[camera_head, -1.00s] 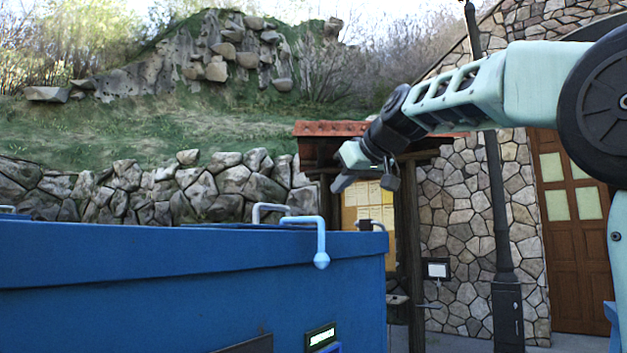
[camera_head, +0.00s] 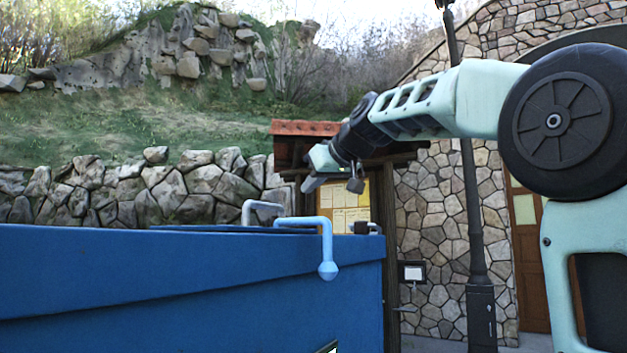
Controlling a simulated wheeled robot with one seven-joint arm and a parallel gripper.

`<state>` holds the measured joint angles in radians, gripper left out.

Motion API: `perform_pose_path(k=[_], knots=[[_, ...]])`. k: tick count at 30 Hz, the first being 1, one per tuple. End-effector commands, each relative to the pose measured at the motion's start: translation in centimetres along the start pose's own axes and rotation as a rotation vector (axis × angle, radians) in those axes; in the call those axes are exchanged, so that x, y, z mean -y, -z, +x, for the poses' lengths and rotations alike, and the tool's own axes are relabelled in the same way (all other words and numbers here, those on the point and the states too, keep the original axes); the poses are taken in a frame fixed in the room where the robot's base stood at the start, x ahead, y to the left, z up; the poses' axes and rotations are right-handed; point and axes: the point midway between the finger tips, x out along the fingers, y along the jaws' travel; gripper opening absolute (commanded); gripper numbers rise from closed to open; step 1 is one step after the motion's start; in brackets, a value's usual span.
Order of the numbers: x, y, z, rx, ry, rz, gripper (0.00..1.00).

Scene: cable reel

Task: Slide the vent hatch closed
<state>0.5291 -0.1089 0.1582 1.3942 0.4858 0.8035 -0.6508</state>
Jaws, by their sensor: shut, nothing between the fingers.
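A large blue box (camera_head: 190,285) fills the lower left. A thin, flat blue panel (camera_head: 205,229), seen nearly edge-on, lies on its top and may be the vent hatch; how far it is open cannot be told. A pale grey bar handle (camera_head: 247,212) stands on the top. A light blue bent handle (camera_head: 326,250) with a knob at its end hangs over the front edge. My gripper (camera_head: 314,182) is shut and empty, above and behind the light blue handle in the picture, apart from it.
A small dark block (camera_head: 361,228) sits at the box's right top corner. A notice-board shelter (camera_head: 300,130), a dark lamp post (camera_head: 477,240) and a stone building (camera_head: 435,210) stand behind. A stone wall (camera_head: 125,190) runs along the back left.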

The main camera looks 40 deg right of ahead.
Motion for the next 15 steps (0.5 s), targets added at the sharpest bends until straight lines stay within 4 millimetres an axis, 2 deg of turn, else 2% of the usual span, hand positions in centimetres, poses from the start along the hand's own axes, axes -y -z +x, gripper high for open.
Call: perform_pose_path(k=[15], knots=[[0.2,-1.4,5.9,0.003,0.001,0.002,0.0]])
